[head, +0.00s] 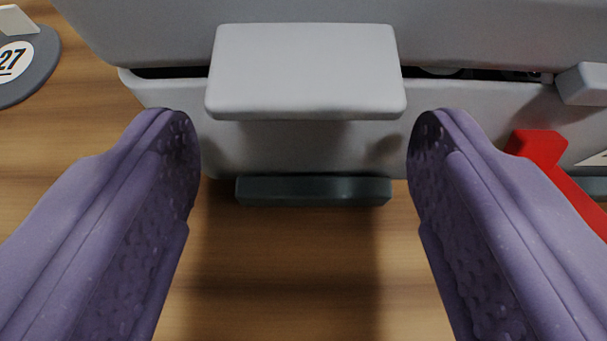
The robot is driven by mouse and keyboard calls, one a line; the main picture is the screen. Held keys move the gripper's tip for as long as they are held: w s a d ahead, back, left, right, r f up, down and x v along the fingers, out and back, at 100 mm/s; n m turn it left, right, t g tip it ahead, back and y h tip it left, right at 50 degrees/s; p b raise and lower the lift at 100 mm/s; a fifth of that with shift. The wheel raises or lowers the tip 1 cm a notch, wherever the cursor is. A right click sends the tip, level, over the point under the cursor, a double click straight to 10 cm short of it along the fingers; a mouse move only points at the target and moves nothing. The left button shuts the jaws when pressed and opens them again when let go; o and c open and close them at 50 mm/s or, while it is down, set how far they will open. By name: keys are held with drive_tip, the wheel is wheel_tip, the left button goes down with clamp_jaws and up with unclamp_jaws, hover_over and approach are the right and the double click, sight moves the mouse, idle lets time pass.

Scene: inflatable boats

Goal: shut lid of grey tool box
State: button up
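The grey tool box (300,145) stands close in front of me, at the top of the head view. Its lid (150,30) spans the top of the picture and runs out of frame. A narrow dark gap shows between lid and body at left and right, with small contents glimpsed at right. A light grey block (305,70) sticks out at the front middle and hides the gap there. My gripper (305,125) is open and empty, its purple fingers wide apart, their tips at either side below the block. I cannot tell whether they touch the box.
A dark bar (313,191) lies at the foot of the box. A red object (540,148) is right of my right finger. A second grey block (585,83) is at the right edge. A grey disc marked 27 (40,75) lies upper left. Bare wooden surface (290,280) lies between the fingers.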

drive_tip(key=p+v, duration=0.3)
drive_tip(key=v, duration=0.4)
drive_tip(key=shift+s+r, duration=0.2)
drive_tip(key=shift+s, duration=0.15)
drive_tip(key=s+r+t, duration=0.1)
drive_tip(key=s+r, duration=0.2)
drive_tip(key=r, duration=0.9)
drive_tip(key=s+r, duration=0.3)
drive_tip(key=r, duration=0.8)
drive_tip(key=s+r+t, duration=0.1)
drive_tip(key=s+r, duration=0.2)
drive_tip(key=r, duration=0.9)
drive_tip(key=s+r+t, duration=0.1)
drive_tip(key=s+r, duration=1.9)
drive_tip(key=shift+s, duration=0.3)
